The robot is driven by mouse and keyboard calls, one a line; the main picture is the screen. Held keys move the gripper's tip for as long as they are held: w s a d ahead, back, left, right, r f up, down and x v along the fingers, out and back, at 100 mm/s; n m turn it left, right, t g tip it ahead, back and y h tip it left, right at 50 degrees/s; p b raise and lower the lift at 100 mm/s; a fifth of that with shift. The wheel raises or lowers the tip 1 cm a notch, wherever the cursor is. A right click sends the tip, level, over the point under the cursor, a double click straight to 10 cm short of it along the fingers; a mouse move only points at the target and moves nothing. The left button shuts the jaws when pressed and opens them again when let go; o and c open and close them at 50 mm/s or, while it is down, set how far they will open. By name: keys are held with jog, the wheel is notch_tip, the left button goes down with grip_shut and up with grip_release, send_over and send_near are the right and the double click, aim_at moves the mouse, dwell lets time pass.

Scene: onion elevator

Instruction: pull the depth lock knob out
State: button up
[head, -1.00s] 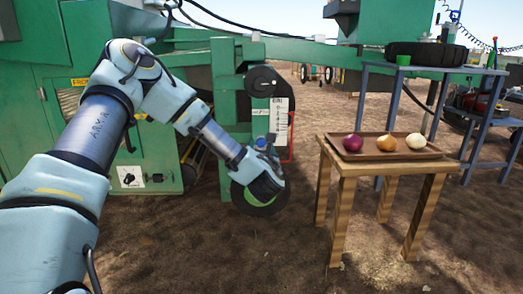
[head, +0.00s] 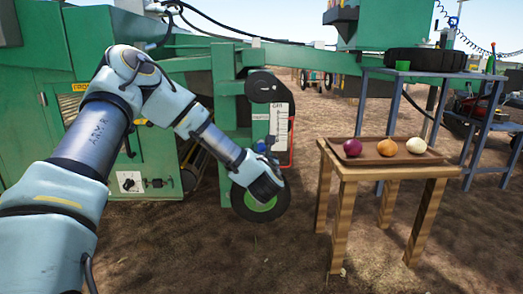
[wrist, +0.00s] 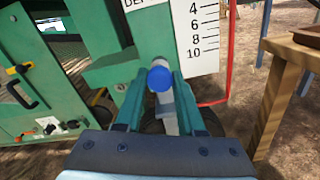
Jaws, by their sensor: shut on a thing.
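The depth lock knob (wrist: 159,78) is a round blue knob on a pale stem, in front of the green machine post. In the wrist view my gripper (wrist: 157,88) is shut on it, with a green finger on each side. The depth scale plate (wrist: 203,35) with black marks and numbers is just behind and to the right; it also shows in the head view (head: 281,125).
A red bar (wrist: 229,55) runs beside the scale. A wheel (head: 263,207) with a green hub is low behind my wrist. To the right, a wooden table (head: 385,174) carries a tray (head: 369,151) with three onions. Open soil lies in front.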

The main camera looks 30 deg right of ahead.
aim_at(262, 148)
grip_shut()
dwell(0.8)
jog(key=v, duration=0.3)
jog(key=shift+p, duration=0.3)
jog(key=shift+s+a, duration=0.1)
jog(key=shift+s, duration=0.15)
jog(key=o, duration=0.9)
grip_release()
jog(key=p+v, duration=0.3)
jog(key=v, duration=0.7)
jog(key=shift+s+a+p, duration=0.2)
jog(key=shift+s+p, duration=0.1)
jog(key=shift+s, duration=0.05)
jog(key=shift+w+r, duration=0.1)
